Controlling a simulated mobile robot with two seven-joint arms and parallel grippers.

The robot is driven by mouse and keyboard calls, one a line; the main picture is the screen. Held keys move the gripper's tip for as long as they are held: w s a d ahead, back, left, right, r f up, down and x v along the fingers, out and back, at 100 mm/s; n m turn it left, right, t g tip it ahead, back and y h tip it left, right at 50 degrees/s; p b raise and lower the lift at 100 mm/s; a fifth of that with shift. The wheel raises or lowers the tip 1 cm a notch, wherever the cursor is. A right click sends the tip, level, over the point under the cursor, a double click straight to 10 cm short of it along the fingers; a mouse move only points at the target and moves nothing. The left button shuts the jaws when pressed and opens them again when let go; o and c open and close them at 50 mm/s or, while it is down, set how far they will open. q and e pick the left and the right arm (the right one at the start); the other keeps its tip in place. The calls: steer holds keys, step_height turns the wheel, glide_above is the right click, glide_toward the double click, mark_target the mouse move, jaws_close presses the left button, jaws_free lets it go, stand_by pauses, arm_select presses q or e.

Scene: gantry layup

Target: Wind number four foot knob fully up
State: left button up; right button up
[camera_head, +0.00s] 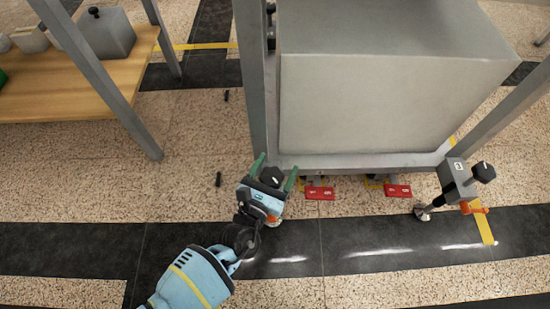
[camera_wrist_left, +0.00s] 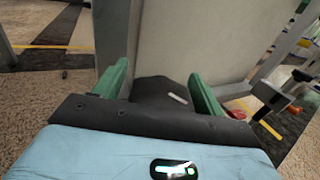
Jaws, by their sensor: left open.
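My left gripper (camera_head: 277,165) is open, with its two green fingers on either side of a black knob (camera_head: 270,178) at the near left corner of the metal frame. In the left wrist view, the knob (camera_wrist_left: 160,93) with a white mark on top sits between the spread fingers (camera_wrist_left: 158,78); I cannot tell whether they touch it. The foot under this knob is mostly hidden by my gripper. A second foot (camera_head: 455,180) at the right corner has a similar black knob (camera_head: 485,172) and an orange lever (camera_head: 474,208). I cannot read which foot is number four. My right gripper is not in view.
A large grey box (camera_head: 380,105) fills the frame, whose leg (camera_head: 252,80) rises close to my left gripper. Two red tags (camera_head: 320,193) (camera_head: 398,191) sit low along the front. A wooden bench (camera_head: 60,95) stands at left.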

arm_select(q)
steer(key=shift+s, duration=0.15)
steer(key=shift+c, duration=0.9)
steer(key=c, duration=0.8)
steer(key=shift+r+n+y, duration=0.15)
steer(key=shift+n+y, duration=0.35)
steer(key=shift+a+n+t+y, duration=0.1)
steer(key=shift+n+t+y, duration=0.55)
steer(key=shift+y, duration=0.45)
steer(key=shift+a+n+y, duration=0.15)
steer(key=shift+n+y, duration=0.3)
steer(key=shift+y, duration=0.25)
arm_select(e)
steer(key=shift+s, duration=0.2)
